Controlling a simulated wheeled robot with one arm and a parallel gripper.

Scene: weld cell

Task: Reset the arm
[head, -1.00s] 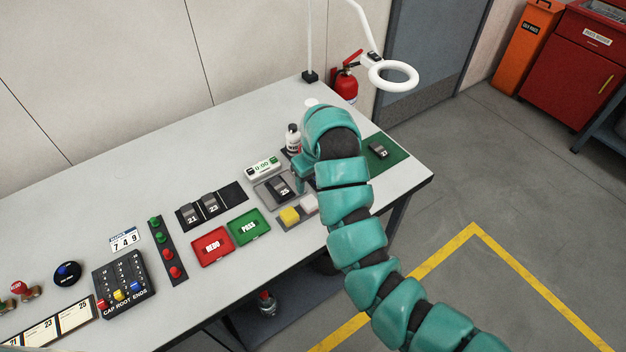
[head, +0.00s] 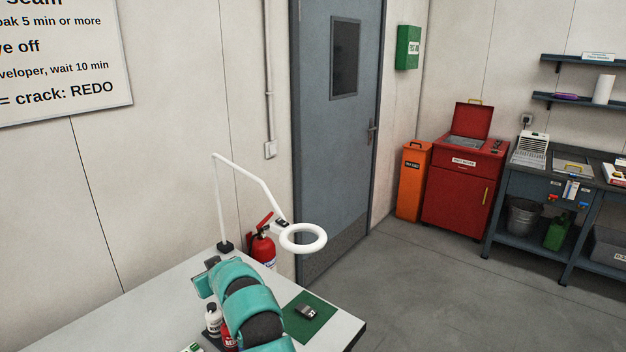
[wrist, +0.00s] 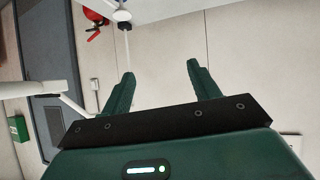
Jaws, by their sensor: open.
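My gripper (wrist: 160,92) is open in the wrist view, its two green fingers apart with only the pale wall and part of the lamp between and beyond them. In the head view my teal arm rises over the far part of the white table, near the ring lamp, and my gripper (head: 205,278) shows only in part at its end. I see nothing held.
The ring lamp (head: 303,238) and a fire extinguisher (head: 262,248) are close behind my arm. White and red bottles (head: 213,318) stand beside it. A green mat (head: 318,322) holds a dark metal piece (head: 306,312). A red parts washer (head: 462,190) stands across open floor.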

